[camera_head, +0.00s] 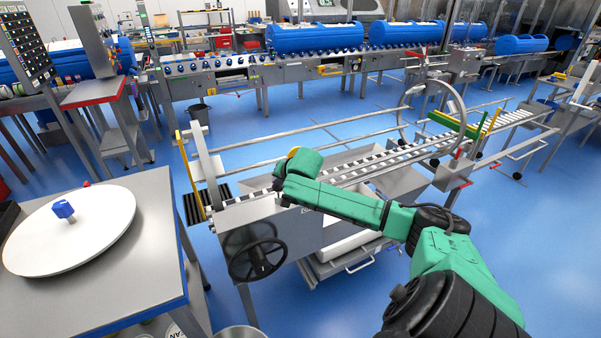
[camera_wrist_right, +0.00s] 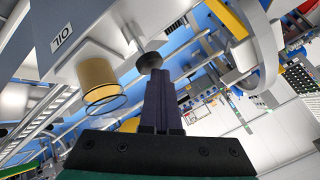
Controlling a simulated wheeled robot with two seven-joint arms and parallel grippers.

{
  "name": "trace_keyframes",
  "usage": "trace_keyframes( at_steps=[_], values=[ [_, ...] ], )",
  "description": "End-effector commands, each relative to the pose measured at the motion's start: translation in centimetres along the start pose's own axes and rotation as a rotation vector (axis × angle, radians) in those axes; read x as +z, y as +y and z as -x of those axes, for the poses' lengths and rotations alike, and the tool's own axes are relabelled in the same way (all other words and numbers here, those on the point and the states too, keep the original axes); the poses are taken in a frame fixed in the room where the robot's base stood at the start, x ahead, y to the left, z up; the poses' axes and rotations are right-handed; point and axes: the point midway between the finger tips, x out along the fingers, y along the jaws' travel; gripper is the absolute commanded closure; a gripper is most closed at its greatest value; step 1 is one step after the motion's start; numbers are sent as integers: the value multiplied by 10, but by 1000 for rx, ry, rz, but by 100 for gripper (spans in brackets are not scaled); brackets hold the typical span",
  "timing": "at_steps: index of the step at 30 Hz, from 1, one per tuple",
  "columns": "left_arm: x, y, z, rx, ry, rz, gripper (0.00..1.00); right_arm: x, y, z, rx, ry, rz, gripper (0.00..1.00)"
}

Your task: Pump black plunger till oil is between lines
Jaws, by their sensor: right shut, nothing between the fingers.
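In the right wrist view, my right gripper (camera_wrist_right: 163,73) is shut and empty. The tips of its dark fingers are at a round black knob (camera_wrist_right: 149,60) on a thin grey stem, which I take as the plunger; I cannot tell whether they touch. Left of it, a clear oil glass (camera_wrist_right: 97,80) with amber oil sits on a grey housing under an "OIL" label (camera_wrist_right: 62,39). Thin dark rings circle the glass near its lower end in this tilted view; the level against them is unclear. In the head view, my green right arm hides the plunger and glass.
A roller conveyor (camera_head: 385,163) runs across the middle, with a black handwheel (camera_head: 257,260) at its near left end. A steel table (camera_head: 150,255) with a white disc (camera_head: 70,230) stands at left. Blue tubs (camera_head: 314,37) sit on the rear line. Blue floor is open at right.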

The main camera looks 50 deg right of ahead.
Motion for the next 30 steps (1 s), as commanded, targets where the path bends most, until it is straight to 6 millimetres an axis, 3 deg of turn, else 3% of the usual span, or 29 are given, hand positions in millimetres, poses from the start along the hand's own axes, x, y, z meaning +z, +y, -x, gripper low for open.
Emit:
trace_keyframes(
  at_steps=[30],
  values=[
    [0, 0, -4, 0, 0, 0, 46, 7, 7, -9, 2, -3, 0, 100]
  ],
)
